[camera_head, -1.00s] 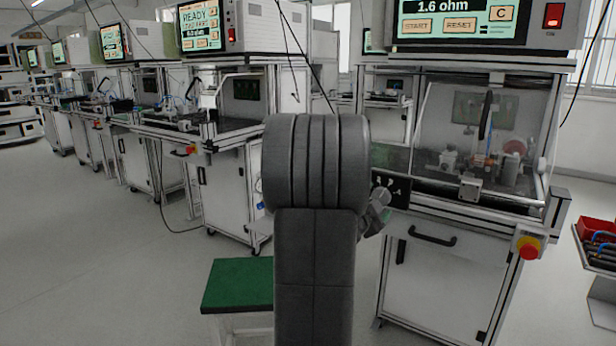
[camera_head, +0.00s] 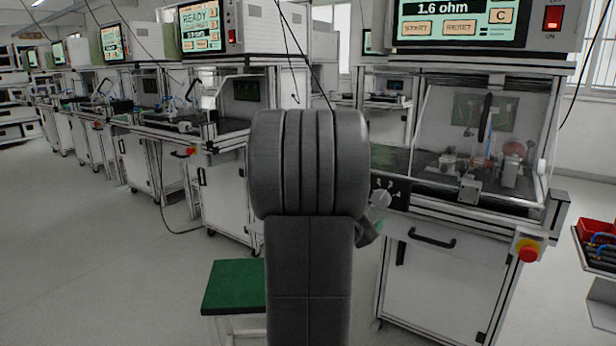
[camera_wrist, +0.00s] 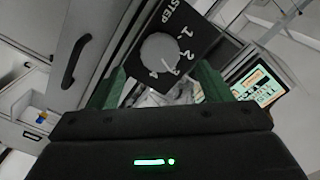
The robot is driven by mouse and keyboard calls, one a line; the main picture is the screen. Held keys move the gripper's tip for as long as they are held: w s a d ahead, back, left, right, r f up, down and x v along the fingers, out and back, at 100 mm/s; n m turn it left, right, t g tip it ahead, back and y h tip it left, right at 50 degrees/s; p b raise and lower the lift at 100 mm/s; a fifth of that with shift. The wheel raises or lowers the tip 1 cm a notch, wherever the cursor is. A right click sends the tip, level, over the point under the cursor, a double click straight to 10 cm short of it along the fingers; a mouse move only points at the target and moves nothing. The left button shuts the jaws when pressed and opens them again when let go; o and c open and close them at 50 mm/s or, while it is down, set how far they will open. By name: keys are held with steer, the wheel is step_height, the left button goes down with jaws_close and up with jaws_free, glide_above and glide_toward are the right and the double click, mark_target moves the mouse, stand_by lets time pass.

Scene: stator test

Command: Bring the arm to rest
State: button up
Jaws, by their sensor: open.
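My gripper (camera_wrist: 160,92) shows in the wrist view with its two green fingers spread apart and nothing between them. Beyond the fingers is the STEP knob (camera_wrist: 160,53), a round grey dial on a black plate with numbers. In the head view my dark grey arm stands in the middle and hides most of the gripper; only a small greenish part shows at its right side. The same knob (camera_head: 381,198) is on the front of the right test station, just right of my arm. The gripper looks apart from the knob.
The right test station (camera_head: 436,274) stands close to my arm, with a red emergency button (camera_head: 529,250) and a screen reading 1.6 ohm (camera_head: 459,22). A green-topped stool (camera_head: 234,287) is at lower left. A rack with a red bin (camera_head: 596,230) is far right. Open floor lies left.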

mark_target(379, 200)
steer(key=x, duration=0.5)
steer(key=shift+w+d+b, duration=0.2)
steer(key=shift+b, duration=0.15)
steer(key=shift+w+d+r+n+p, duration=0.1)
steer(key=shift+w+r+n+p, duration=0.15)
steer(key=shift+n+p, duration=0.2)
steer(key=shift+s+n+p, duration=0.1)
steer(key=shift+n+p, duration=0.8)
steer(key=shift+n, duration=0.15)
steer(key=n+p, duration=0.4)
steer(key=n, duration=0.2)
steer(key=shift+p, duration=0.3)
steer(key=v, duration=1.3)
steer(key=shift+f, duration=0.25)
